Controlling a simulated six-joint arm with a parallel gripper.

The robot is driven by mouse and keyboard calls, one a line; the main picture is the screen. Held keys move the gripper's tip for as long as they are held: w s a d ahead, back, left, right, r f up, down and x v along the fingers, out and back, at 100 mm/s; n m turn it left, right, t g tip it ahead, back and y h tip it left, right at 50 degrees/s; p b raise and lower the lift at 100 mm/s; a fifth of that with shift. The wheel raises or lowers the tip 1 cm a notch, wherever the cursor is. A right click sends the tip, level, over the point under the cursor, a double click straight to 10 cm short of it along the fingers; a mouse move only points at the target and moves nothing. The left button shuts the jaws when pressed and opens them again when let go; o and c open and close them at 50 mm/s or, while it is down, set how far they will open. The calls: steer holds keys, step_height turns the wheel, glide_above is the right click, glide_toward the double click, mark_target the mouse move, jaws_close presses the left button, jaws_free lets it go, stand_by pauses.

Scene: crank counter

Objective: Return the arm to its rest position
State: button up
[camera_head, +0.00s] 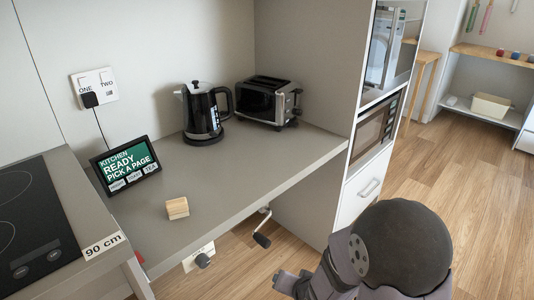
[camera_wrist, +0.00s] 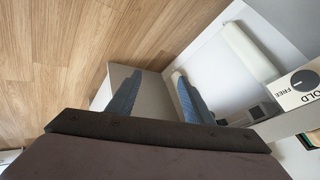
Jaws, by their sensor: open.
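My gripper (camera_head: 283,281) is low at the bottom edge of the head view, in front of the counter and over the wood floor. My dark, rounded arm links fill the lower right there. In the wrist view the two bluish fingers of my gripper (camera_wrist: 158,97) stand apart, with nothing seen between them. Under the counter's front edge hangs a crank with a dark handle (camera_head: 262,239), up and left of my gripper and apart from it.
The grey counter (camera_head: 250,165) carries a wooden block (camera_head: 177,208), a tablet (camera_head: 125,163), a kettle (camera_head: 204,113) and a toaster (camera_head: 268,101). A HOLD/FREE knob (camera_wrist: 303,80) shows at the wrist view's right. Wood floor (camera_head: 440,170) is clear at right.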

steer(key=s+d+r+n+g+h, duration=0.1)
steer(key=s+d+r+n+g, duration=0.2)
steer(key=s, duration=0.5)
steer(key=s+d+r+n+g+h, duration=0.1)
steer(key=s+d+r+g, duration=0.25)
steer(key=s+d, duration=0.4)
step_height(320, 180, up, 22)
steer(key=s+a+p, duration=0.1)
steer(key=a+p, duration=0.1)
steer(key=p, duration=2.1)
step_height(320, 180, down, 51)
steer(key=b, duration=5.1)
steer(key=shift+f+g, duration=0.15)
steer(key=shift+g, duration=0.3)
